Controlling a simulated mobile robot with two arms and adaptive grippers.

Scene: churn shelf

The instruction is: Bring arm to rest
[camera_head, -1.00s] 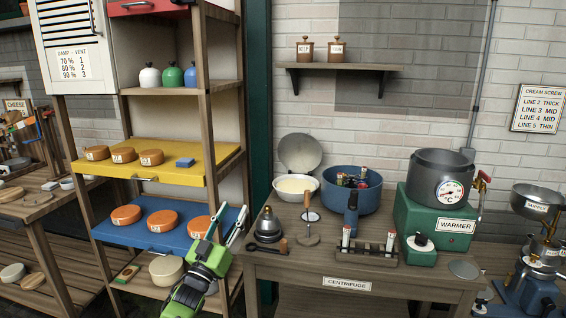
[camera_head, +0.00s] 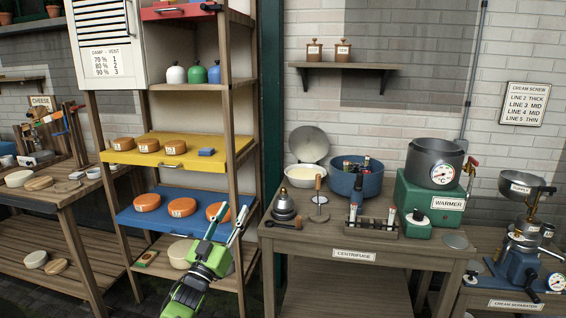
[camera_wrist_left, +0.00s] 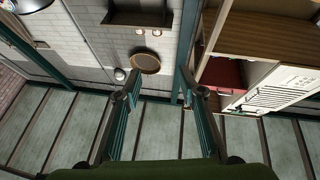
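My left gripper (camera_head: 228,226) is low in the head view, in front of the right end of the shelf unit's blue shelf. Its two fingers point up and stand apart with nothing between them. In the left wrist view the gripper (camera_wrist_left: 158,98) also shows open and empty, with the wall, a small wall shelf and the ceiling panels beyond it. The blue shelf (camera_head: 150,222) bears several orange cheese wheels, and the rightmost wheel (camera_head: 217,211) appears just behind the fingertips. I cannot tell whether they touch. My right gripper is in neither view.
The centrifuge table (camera_head: 300,235) stands right of the gripper, with a blue tub (camera_head: 343,184), a tube rack (camera_head: 371,229) and a green warmer (camera_head: 428,200). The yellow shelf (camera_head: 140,157) is above the blue one. A cheese table (camera_head: 50,195) is at the left.

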